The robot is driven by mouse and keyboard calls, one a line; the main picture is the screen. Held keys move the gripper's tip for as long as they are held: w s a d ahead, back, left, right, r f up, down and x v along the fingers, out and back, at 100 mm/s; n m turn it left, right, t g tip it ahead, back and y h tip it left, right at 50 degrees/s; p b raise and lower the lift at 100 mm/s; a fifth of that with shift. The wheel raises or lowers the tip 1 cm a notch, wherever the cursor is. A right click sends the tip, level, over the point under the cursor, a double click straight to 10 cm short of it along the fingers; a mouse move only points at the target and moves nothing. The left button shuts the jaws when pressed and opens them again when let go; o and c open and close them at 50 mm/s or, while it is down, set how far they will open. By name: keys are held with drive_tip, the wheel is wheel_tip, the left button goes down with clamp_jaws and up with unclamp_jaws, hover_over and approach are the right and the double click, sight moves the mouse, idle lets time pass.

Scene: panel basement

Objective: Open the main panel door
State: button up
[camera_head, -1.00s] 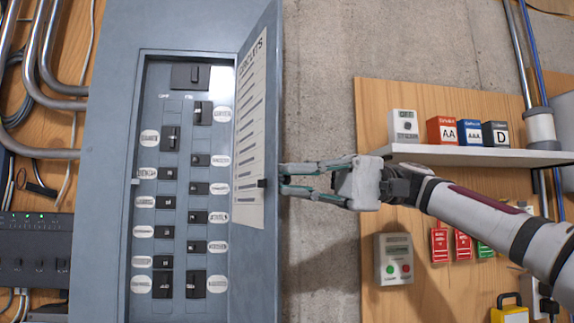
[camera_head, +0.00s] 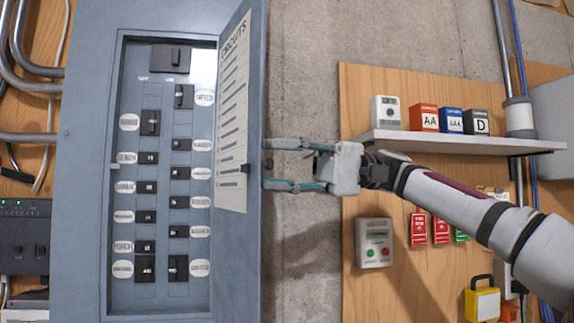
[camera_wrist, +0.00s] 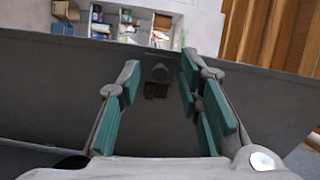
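The grey electrical panel (camera_head: 85,150) stands at the left in the head view. Its door (camera_head: 254,200) is swung open on the right side, with a circuit list (camera_head: 233,120) on its inner face and a small dark latch (camera_head: 245,168) near the free edge. Breakers and labels inside are exposed. My gripper (camera_head: 267,165) is right of the door, fingers pointing left and spread apart, tips at or very near the door's outer side. In the wrist view the open fingers (camera_wrist: 160,95) face the grey door surface (camera_wrist: 60,85), with a dark knob-like part (camera_wrist: 158,75) between them.
A shelf (camera_head: 440,143) with battery boxes (camera_head: 450,120) is right of the panel, above my forearm. A grey box with red and green buttons (camera_head: 374,243) hangs below. A yellow lockout-like item (camera_head: 482,300) is at lower right. Bare concrete lies behind my gripper.

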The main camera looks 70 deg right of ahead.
drive_tip(key=v, duration=1.2)
idle(0.4)
